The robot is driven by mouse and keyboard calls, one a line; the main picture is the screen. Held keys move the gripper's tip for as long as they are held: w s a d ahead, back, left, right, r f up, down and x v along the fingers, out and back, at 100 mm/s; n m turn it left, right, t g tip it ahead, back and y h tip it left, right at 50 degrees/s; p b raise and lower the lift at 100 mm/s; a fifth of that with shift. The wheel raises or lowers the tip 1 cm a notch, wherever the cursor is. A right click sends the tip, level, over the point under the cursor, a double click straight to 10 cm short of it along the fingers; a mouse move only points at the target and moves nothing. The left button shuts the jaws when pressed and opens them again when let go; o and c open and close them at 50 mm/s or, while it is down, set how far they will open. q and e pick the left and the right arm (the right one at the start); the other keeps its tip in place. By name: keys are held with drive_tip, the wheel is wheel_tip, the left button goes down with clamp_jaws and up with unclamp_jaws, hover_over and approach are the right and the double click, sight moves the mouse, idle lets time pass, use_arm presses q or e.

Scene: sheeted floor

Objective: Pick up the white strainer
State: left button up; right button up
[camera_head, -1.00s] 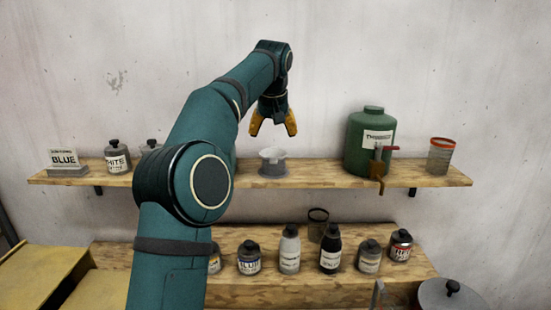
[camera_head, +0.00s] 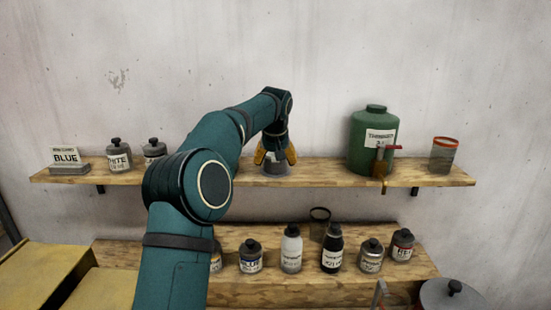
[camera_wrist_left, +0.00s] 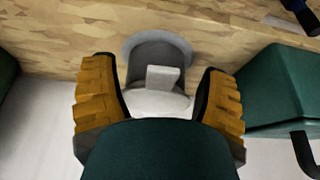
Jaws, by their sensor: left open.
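The white strainer (camera_head: 275,169) stands on the upper wooden shelf, left of the green thinner container. It is a small pale grey-white cup with a wide rim. My left gripper (camera_head: 275,157) is right above it, pointing down, with its yellow fingers on either side of the strainer's top. In the left wrist view the strainer (camera_wrist_left: 158,62) lies between the two open fingertips (camera_wrist_left: 160,90), with a gap on each side. The gripper's body hides part of it. My right gripper is not in view.
The green container (camera_head: 372,140) with a tap and a red-rimmed clear cup (camera_head: 443,155) stand to the right on the upper shelf (camera_head: 325,172). Labelled jars (camera_head: 119,158) stand at its left. Several bottles (camera_head: 291,250) stand on the lower shelf.

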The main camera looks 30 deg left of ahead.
use_arm(q)
clamp_jaws()
drive_tip(key=shift+r, duration=0.1)
idle(0.3)
